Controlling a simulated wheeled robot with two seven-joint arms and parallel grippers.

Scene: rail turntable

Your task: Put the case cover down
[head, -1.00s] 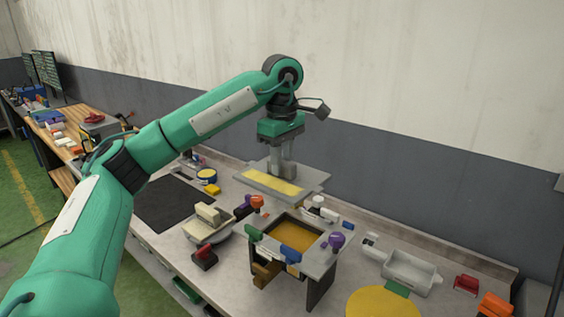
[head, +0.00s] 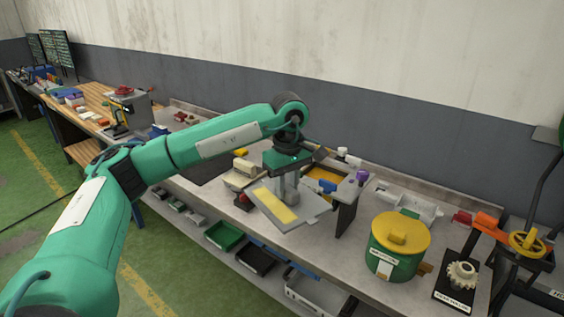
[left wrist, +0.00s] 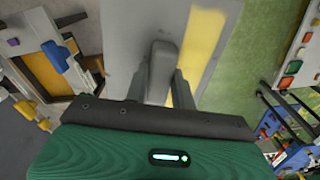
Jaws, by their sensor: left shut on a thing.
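My left gripper (head: 287,196) is shut on the handle (left wrist: 160,70) of the case cover, a flat grey plate (head: 312,212) with a yellow strip across it. The cover hangs in the air near the bench's front edge, in front of the open case (head: 347,214). In the left wrist view the cover (left wrist: 130,25) fills the upper middle, with green floor visible beyond it. The open case, with an orange-brown inside, shows at the left of that view (left wrist: 45,72). In the head view the cover and gripper hide part of the case. My right gripper is not in view.
A green drum with a yellow lid (head: 396,248) stands right of the case. A cream block on a grey base (head: 241,178) and a dark mat (head: 205,170) lie to the left. A pale gear (head: 461,275) sits far right. Bins (head: 223,235) stand below the bench.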

